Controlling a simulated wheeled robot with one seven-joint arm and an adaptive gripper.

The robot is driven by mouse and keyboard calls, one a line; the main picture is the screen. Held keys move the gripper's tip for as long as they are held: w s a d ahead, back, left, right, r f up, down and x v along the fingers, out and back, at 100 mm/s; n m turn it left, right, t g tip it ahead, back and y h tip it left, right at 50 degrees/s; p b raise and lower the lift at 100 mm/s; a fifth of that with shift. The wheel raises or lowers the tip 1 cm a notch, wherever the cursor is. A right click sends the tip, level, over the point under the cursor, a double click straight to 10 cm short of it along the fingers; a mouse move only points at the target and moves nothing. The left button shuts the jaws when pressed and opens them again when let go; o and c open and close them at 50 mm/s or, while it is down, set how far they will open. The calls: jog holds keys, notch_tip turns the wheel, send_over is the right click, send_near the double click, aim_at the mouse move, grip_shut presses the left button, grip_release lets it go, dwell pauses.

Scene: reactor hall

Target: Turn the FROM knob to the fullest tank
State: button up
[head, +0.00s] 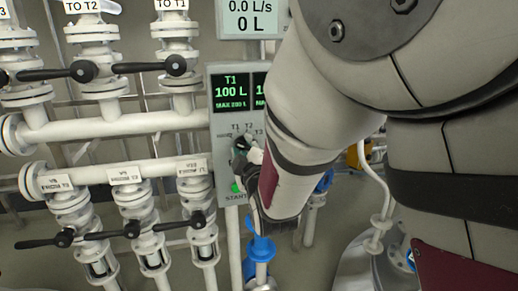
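The control panel (222,131) stands at the centre, with a display (230,92) reading T1, 100 L, and a smaller maximum line. A second display (259,90) beside it is mostly hidden behind my arm, so its reading is cut off. Below are knob labels T1, T2 and, partly covered, T3. My gripper (244,152) is at the panel just under these labels, seen from behind the arm. It covers most of the knob area. I cannot tell the FROM knob's pointing direction, nor whether the fingers touch or grip it.
A green button (236,188) marked START sits just below my gripper. A flow screen (250,18) above reads 0.0 L/s and 0 L. White pipes with black-handled valves (83,71) fill the left. A blue valve (261,247) stands below the panel.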

grip_shut()
jog(key=shift+m, duration=0.3)
jog(key=m+b, duration=0.4)
jog(key=m, duration=0.1)
jog(key=shift+f, duration=0.1)
jog(key=m+b, duration=0.5)
jog(key=shift+m, duration=0.4)
jog(key=m+b, duration=0.4)
jog(key=shift+m, duration=0.3)
jog(key=shift+o, duration=1.1)
grip_release()
